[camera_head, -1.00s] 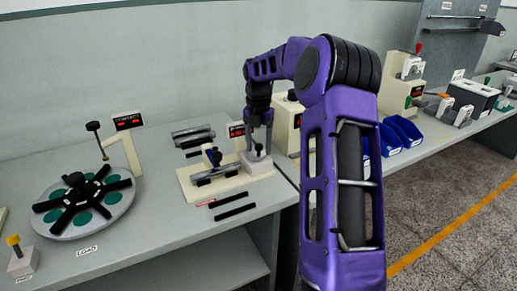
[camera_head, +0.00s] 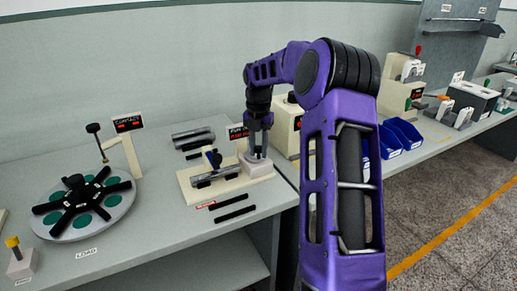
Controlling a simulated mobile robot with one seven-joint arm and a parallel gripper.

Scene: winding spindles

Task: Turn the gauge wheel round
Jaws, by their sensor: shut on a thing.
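My gripper (camera_head: 258,152) points down over a small pale block (camera_head: 258,167) at the right end of the left bench. It is shut on a small part on top of that block, which I take to be the gauge wheel. The fingers hide most of that part, so its shape and angle cannot be told. A small display with red text (camera_head: 238,132) stands just behind and left of the gripper, partly covered by it.
A cream fixture with a metal cylinder (camera_head: 214,177) sits just left of the block. Dark bars (camera_head: 234,214) lie in front. A round plate with a black spider (camera_head: 75,205) stands far left. A cream machine (camera_head: 287,125) and blue bins (camera_head: 405,134) are to the right.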

